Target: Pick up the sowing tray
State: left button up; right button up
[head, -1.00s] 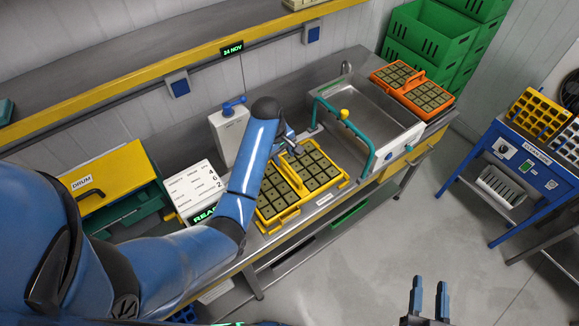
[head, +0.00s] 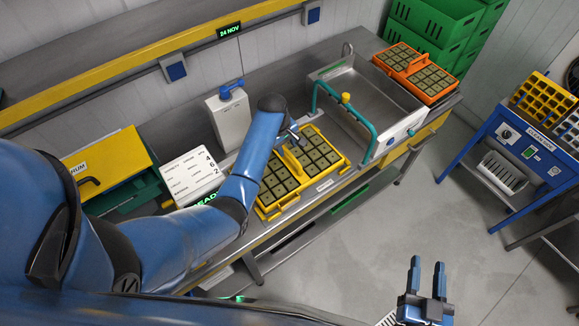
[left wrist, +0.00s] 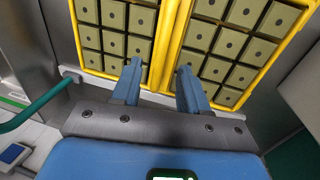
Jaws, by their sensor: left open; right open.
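The yellow sowing tray (head: 341,171) sits on the steel bench, filled with dark square plugs. In the left wrist view its yellow rim (left wrist: 82,45) and raised central handle (left wrist: 167,45) show, with tan blocks on both sides. My left gripper (head: 299,139) is over the back part of the tray, near the handle. In the left wrist view its blue fingers (left wrist: 159,78) are open, one on each side of the handle's line; I cannot tell how far they are above it. My right gripper (head: 428,276) is open and empty, over the floor.
A sink (head: 363,101) with a teal rail (head: 357,114) lies right of the tray. An orange tray (head: 447,91) is beyond it. A white dispenser (head: 229,122) and a white sign box (head: 191,174) stand left. A blue cart (head: 469,150) stands at right.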

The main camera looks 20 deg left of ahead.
aim_at(289, 153)
pick_arm(q)
jog(key=shift+w+d+f+b, duration=0.1)
jog(key=shift+d+f+b, duration=0.05)
jog(key=shift+f+b, duration=0.7)
jog(key=shift+d+f+b, duration=0.1)
jog(key=shift+f+b, duration=0.65)
jog(key=shift+b, duration=0.05)
jog(key=shift+w, duration=0.1)
grip_shut()
jog(key=shift+r, duration=0.15)
